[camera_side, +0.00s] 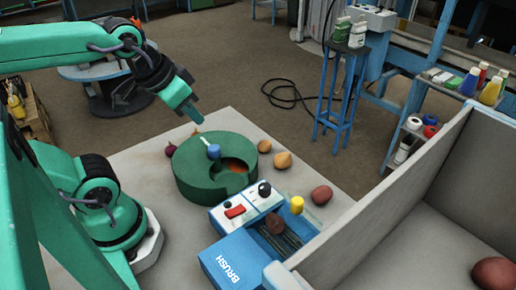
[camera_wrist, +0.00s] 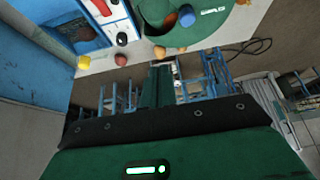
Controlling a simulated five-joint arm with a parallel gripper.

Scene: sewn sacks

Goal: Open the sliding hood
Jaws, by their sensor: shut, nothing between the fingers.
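A blue machine lettered BRUSH (camera_side: 226,262) stands on the grey table, with a white panel bearing a red switch and a black knob. Its dark bristle bed (camera_side: 284,238) shows beside the panel, with a brown potato (camera_side: 275,223) on it. A yellow knob (camera_side: 297,205) stands at its far end. I cannot tell for sure which part is the sliding hood. Part of the machine shows at the top left of the wrist view (camera_wrist: 88,38). My gripper (camera_side: 192,114) is shut and empty, in the air above and behind the green drum, apart from the machine.
The round green drum (camera_side: 190,178) has a blue knob (camera_side: 214,151) and a cut-out with orange-brown contents. A tall grey-walled bin (camera_side: 400,200) stands close at the machine's right.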

